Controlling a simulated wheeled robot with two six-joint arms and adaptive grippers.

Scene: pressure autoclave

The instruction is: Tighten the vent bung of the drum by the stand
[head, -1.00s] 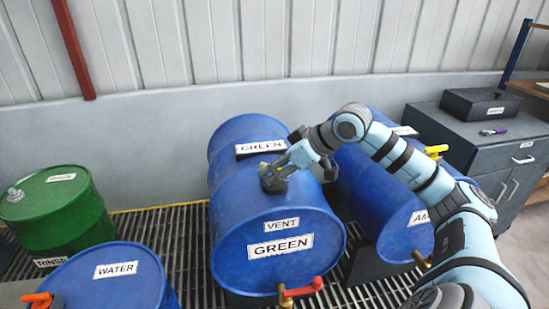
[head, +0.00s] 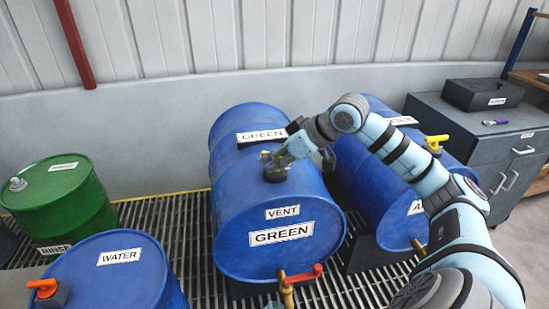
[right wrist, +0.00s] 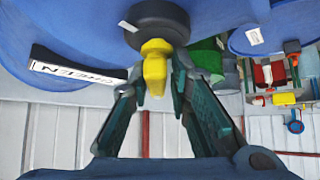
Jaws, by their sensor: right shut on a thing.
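The blue drum labelled GREEN (head: 228,225) lies on its side in the middle of the head view, with a VENT label on its front. The vent bung, a black round base (head: 275,176) with a yellow grip, sits on top of this drum. My right gripper (head: 270,160) is at the bung, its fingers closed on the yellow grip. The right wrist view shows the yellow grip (right wrist: 155,62) between the fingers and the black base (right wrist: 165,28) beyond it. The fingers partly hide the grip in the head view. My left gripper is not in view.
Another blue drum (head: 375,170) with a yellow tap lies close at the right, under my right arm. A WATER drum (head: 135,275) and a green RINSE drum (head: 60,195) stand at the left. A red-handled tap (head: 300,276) projects from the GREEN drum's front. A grey cabinet (head: 490,150) stands at the right.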

